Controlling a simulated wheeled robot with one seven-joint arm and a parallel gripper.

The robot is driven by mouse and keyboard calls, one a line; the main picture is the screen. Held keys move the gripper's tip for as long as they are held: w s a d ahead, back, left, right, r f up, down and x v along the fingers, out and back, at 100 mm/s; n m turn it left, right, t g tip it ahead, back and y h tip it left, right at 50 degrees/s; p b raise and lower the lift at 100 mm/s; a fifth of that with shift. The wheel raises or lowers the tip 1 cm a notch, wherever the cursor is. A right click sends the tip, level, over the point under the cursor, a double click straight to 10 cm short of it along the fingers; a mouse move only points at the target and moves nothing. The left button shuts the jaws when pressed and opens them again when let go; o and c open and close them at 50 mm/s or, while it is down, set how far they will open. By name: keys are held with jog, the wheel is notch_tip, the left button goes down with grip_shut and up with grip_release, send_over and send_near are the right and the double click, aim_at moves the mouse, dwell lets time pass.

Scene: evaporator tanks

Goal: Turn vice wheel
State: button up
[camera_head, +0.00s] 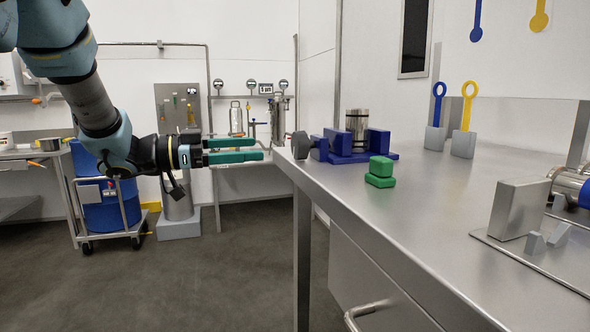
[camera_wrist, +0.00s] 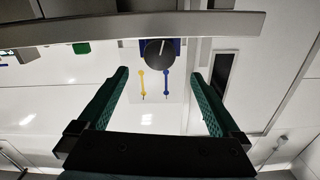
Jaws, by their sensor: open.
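The blue vice (camera_head: 346,145) stands on the left part of the steel table, with a shiny metal cylinder (camera_head: 357,124) between its jaws. Its dark grey wheel (camera_head: 300,146) faces left, toward my arm, at the table's edge. My gripper (camera_head: 258,149) is open and empty, its green fingers pointing right at the wheel, just left of it and apart from it. In the wrist view the wheel (camera_wrist: 159,50) shows as a dark disc beyond and between the fingertips (camera_wrist: 160,73), with blue vice body behind it.
Green blocks (camera_head: 380,172) sit on the table right of the vice. The steel table (camera_head: 440,220) has a long front edge. Blue and yellow ring tools (camera_head: 467,105) stand in grey holders behind. A grey block fixture (camera_head: 517,208) is at right.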

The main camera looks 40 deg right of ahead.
aim_at(294, 145)
jog(key=x, duration=1.1)
jog(key=shift+a, duration=0.1)
jog(key=shift+c, duration=0.2)
jog(key=c, duration=1.3)
jog(key=shift+f+m+b, duration=0.1)
jog(key=shift+m+b, duration=0.8)
jog(key=shift+b, duration=0.15)
jog(key=shift+m, duration=0.6)
jog(key=o, duration=1.3)
jog(key=shift+o, duration=0.2)
jog(key=shift+a, duration=0.1)
